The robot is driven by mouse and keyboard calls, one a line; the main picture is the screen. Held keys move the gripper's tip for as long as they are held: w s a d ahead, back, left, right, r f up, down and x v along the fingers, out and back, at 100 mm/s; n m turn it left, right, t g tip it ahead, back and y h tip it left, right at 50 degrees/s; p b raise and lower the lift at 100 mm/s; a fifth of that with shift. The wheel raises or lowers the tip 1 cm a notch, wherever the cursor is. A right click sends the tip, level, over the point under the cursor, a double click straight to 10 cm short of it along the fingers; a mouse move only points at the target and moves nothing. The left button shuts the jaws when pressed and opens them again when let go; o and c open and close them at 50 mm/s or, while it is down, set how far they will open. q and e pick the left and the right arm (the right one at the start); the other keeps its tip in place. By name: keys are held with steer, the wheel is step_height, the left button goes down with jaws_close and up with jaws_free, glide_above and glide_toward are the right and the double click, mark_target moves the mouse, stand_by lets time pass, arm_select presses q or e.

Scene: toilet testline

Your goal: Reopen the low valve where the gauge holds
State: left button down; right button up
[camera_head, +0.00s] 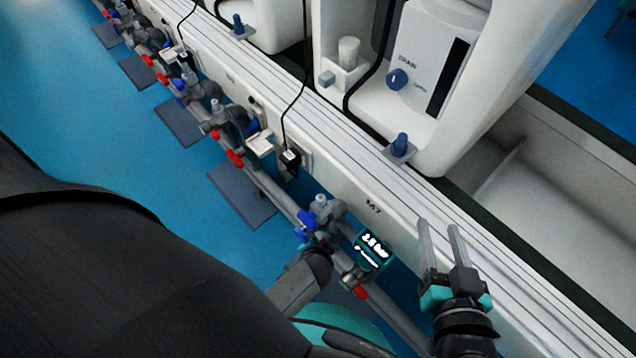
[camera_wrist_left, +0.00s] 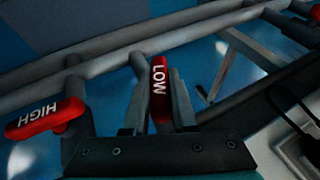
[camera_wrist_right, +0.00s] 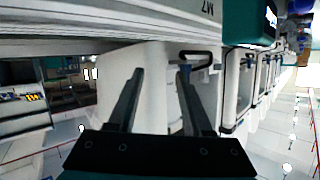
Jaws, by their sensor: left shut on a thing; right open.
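The red handle marked LOW (camera_wrist_left: 160,88) stands between the fingers of my left gripper (camera_wrist_left: 157,80), which is shut on it. It looks roughly crosswise to the pipe behind. A red handle marked HIGH (camera_wrist_left: 45,120) lies to its left, about along the pipe. In the head view my left gripper (camera_head: 320,260) is at the pipe, partly hidden by my arm. The gauge (camera_head: 373,249) beside it shows a lit bar reading, perhaps 2.5; the digits are blurred. My right gripper (camera_head: 442,238) is open and empty over the bench edge, and in its wrist view (camera_wrist_right: 160,75).
Several similar valve sets with red and blue handles (camera_head: 235,157) follow the pipe to the upper left. A white unit with a blue knob (camera_head: 397,79) stands on the bench. Blue floor (camera_head: 110,190) is open at left.

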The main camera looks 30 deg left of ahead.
arm_select(q)
steer(key=shift+h+p, duration=0.3)
steer(key=shift+p, duration=0.05)
arm_select(e)
steer(key=shift+d+f+g+h, duration=0.4)
steer(key=shift+d+f+g, duration=0.1)
steer(key=shift+d+g, duration=0.35)
arm_select(q)
steer(key=c, duration=0.7)
jaws_free()
arm_select(e)
steer(key=shift+s, duration=0.15)
